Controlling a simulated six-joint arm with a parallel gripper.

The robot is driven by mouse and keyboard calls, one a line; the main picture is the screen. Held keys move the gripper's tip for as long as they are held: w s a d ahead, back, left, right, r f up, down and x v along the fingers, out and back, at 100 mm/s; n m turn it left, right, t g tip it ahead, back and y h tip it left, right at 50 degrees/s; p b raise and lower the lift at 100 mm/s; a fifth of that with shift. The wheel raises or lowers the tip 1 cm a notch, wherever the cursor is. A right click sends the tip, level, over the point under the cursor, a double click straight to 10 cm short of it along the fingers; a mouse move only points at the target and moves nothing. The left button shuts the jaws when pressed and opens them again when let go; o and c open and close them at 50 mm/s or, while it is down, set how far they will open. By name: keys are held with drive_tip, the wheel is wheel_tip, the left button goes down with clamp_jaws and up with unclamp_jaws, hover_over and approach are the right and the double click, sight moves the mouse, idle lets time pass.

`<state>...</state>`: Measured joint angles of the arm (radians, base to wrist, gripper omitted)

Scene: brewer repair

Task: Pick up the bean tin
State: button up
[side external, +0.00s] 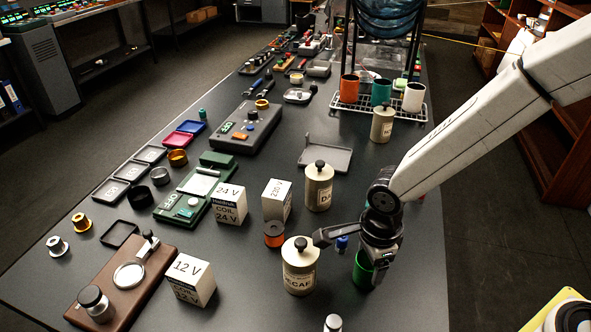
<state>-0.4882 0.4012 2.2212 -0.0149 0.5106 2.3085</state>
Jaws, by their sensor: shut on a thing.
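My gripper (376,264) points down at the right of the table's near part. It is shut on a green cylinder (361,272), which it partly covers; I cannot tell if the cylinder is clear of the table. A cream tin with a black knob, labelled DECAF (300,277), stands upright to the left of my gripper. A dark bar at my gripper reaches left, close to this tin's knob. A second cream tin (318,193) stands farther back, its label partly readable. A smaller cream tin (382,126) stands at the back near the cup rack.
White boxes marked 12 V (191,280), 24 V (229,205) and 230 V (277,200) stand left of the tins. An orange-and-dark spool (274,234) and a blue item (342,243) are close by. A grey tray (326,155) lies behind. The near right table is clear.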

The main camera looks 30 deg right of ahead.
drive_tip(key=shift+f, duration=0.35)
drive_tip(key=o, duration=1.3)
drive_tip(key=shift+r, duration=0.2)
wheel_tip(320, 180, up, 12)
drive_tip(key=shift+d, duration=0.1)
idle(0.4)
drive_tip(key=s+d+f+n+t, duration=0.1)
drive_tip(key=d+f+n, duration=0.2)
drive_tip(key=d+n, duration=0.5)
drive_tip(key=s+d+f+n+t, duration=0.1)
drive_tip(key=d+f+n, duration=0.2)
drive_tip(key=d+n, duration=0.5)
drive_tip(key=n, duration=0.4)
drive_tip(key=shift+s+f+n, duration=0.2)
drive_tip(key=shift+s+n, duration=0.05)
drive_tip(key=shift+n, duration=0.15)
